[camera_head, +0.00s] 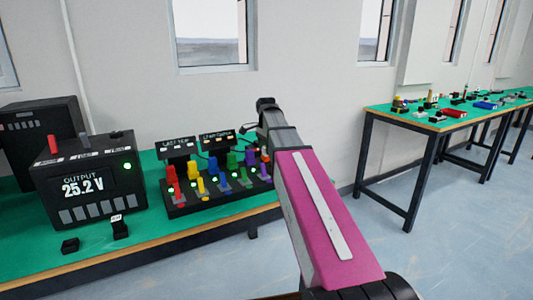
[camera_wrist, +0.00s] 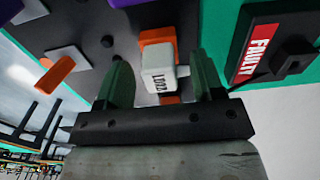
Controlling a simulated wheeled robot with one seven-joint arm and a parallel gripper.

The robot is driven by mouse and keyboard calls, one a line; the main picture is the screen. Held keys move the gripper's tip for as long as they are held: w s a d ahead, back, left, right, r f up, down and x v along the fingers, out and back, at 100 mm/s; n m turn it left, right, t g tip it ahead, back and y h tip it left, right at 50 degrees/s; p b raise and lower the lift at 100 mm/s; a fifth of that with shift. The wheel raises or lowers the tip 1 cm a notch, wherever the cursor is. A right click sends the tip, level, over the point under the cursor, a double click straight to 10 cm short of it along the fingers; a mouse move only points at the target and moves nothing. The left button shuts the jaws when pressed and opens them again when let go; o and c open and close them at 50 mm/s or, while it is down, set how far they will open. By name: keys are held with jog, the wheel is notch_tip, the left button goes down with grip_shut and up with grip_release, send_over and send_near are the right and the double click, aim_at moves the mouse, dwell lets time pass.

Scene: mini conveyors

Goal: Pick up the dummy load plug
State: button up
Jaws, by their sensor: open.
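A white block marked "LOAD" (camera_wrist: 153,78), which looks like the dummy load plug, shows in the wrist view against an orange part (camera_wrist: 158,40) on a dark panel (camera_wrist: 105,70). My gripper (camera_wrist: 160,62) is open, with one dark green finger on each side of the block. I cannot tell whether either finger touches it. In the head view my arm reaches over the right end of the black board of coloured plugs (camera_head: 190,208). My gripper and the plug are not clearly visible there.
A red "FAULTY" label (camera_wrist: 262,45) with a black block is right of my gripper. An orange peg on a white base (camera_wrist: 55,70) is left. A power supply reading 25.2 V (camera_head: 85,185) stands left on the green bench (camera_head: 165,235). Another cluttered bench (camera_head: 400,118) stands right.

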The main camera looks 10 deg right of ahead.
jog(key=shift+f, duration=0.2)
jog(key=c, duration=1)
jog(key=shift+r, duration=0.15)
